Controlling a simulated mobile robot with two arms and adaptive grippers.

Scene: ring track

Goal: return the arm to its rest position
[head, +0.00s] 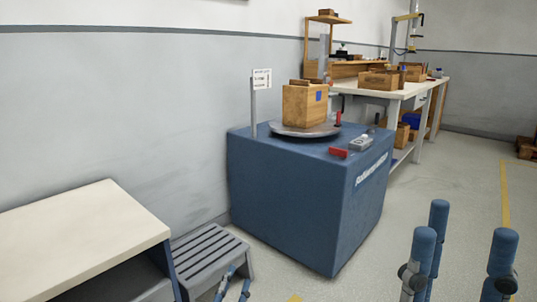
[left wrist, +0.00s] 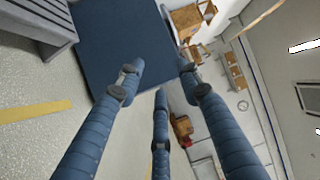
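My left gripper (head: 236,284) shows only as two blue fingertips at the bottom edge of the head view, in front of the grey step stool. In the left wrist view its three blue fingers (left wrist: 158,78) are spread apart with nothing between them. My right gripper (head: 463,238) stands at the bottom right of the head view, its blue fingers pointing up and spread, empty, over bare floor. The arm links behind both grippers are out of the head view.
A blue cabinet (head: 272,190) stands mid-view, bearing a round plate (head: 274,127) with a wooden box (head: 304,106). A step stool (head: 208,255) and a pale-topped bench (head: 80,230) stand left. A workbench (head: 392,92) stands behind.

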